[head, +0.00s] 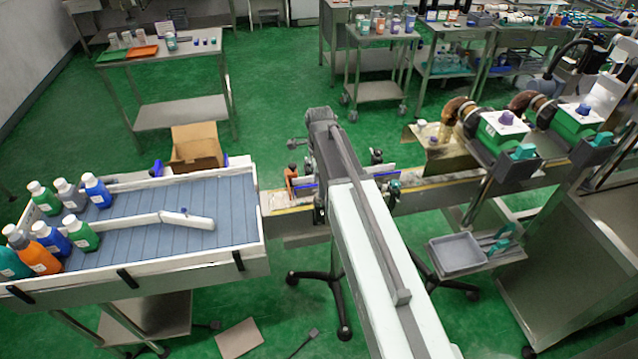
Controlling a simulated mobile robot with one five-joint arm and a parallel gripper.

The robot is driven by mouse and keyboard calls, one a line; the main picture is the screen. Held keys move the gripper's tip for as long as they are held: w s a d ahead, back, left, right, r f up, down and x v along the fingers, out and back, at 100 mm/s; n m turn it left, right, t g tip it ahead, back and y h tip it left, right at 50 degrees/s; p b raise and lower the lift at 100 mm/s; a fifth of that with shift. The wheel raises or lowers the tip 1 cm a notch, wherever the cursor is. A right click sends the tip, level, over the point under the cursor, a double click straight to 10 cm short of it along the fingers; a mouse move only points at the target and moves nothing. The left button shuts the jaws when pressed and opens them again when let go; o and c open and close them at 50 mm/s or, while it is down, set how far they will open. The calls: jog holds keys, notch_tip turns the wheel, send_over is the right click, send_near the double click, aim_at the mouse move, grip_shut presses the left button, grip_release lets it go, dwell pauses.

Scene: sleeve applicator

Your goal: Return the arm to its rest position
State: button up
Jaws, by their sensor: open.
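My arm reaches from the bottom edge of the head view up to the middle, a long pale link with a grey rod along it. Its dark far end stands above the conveyor. I cannot make out my gripper or its fingertips; they do not show in this view. I see nothing held. The arm hides part of the conveyor (436,192) behind it.
Left is a blue-slatted accumulation table (150,222) with several capped bottles (97,190) and a white guide bar (187,219). An open cardboard box (196,147) stands behind it. Right are green-bodied machine heads (492,135) and a grey tray (457,253).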

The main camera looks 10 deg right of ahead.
notch_tip(320, 180, up, 4)
jog(key=shift+f+p, duration=0.15)
jog(key=shift+p, duration=0.95)
jog(key=shift+f, duration=0.1)
jog(key=f+b, duration=0.2)
jog(key=b, duration=0.1)
jog(key=shift+s+f, duration=0.35)
jog(key=shift+s, duration=0.05)
jog(key=s+f+n+b, duration=0.3)
jog(key=s+n, duration=1)
jog(key=n, duration=0.5)
jog(key=shift+s+f+b, duration=0.35)
jog(key=shift+f, duration=0.05)
